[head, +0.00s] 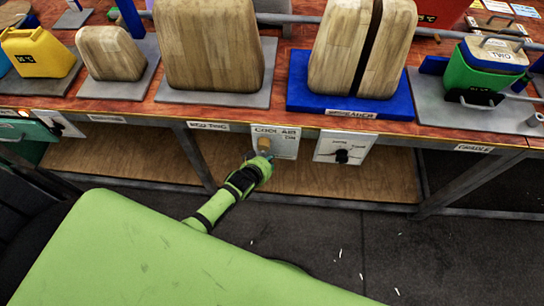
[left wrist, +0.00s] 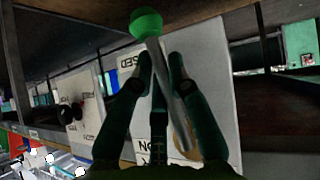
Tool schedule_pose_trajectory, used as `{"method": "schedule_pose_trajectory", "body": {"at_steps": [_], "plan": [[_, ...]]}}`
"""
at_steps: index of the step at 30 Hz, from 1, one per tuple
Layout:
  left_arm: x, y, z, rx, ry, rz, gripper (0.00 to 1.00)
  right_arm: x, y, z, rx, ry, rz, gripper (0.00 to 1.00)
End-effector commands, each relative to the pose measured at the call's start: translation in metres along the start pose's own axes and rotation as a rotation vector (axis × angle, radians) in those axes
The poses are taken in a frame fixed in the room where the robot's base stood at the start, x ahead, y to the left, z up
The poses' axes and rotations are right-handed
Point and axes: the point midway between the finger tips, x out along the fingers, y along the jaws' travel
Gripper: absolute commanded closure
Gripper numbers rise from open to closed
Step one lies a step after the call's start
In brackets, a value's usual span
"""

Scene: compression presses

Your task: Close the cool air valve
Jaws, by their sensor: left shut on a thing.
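The white cool air panel (head: 287,147) hangs under the front edge of the bench, marked "COOL AIR" and "ON". Its valve shows a tan fitting (head: 264,143), partly covered by my left gripper (head: 262,162). In the left wrist view the valve lever (left wrist: 160,60) is a grey rod with a green ball (left wrist: 147,23) at its end. The rod lies between the fingers of my left gripper (left wrist: 161,62), which is shut on it. The ball sticks out past the fingertips. The tan fitting also shows in the left wrist view (left wrist: 184,140). My right gripper is in neither view.
A second white panel with a black knob (head: 342,155) is just right of the cool air panel. Wooden blocks (head: 210,45) and a blue base (head: 345,98) stand on the bench above. A wooden shelf (head: 320,178) runs below; a steel leg (head: 470,182) stands to the right.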

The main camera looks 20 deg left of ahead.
Motion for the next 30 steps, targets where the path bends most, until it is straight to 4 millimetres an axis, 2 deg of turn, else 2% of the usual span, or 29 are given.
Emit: {"method": "schedule_pose_trajectory", "body": {"at_steps": [10,28,29,30], "plan": [[-0.001,-0.008,-0.001,0.114,-0.026,-0.110,1.00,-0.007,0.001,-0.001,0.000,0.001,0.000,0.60],[-0.002,-0.013,-0.001,0.146,-0.033,-0.138,1.00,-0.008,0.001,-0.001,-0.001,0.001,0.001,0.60],[-0.002,-0.013,-0.001,0.146,-0.033,-0.138,0.74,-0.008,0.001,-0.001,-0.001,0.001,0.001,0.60],[-0.002,-0.013,-0.002,0.146,-0.033,-0.138,0.58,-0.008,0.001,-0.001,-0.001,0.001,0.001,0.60]]}}
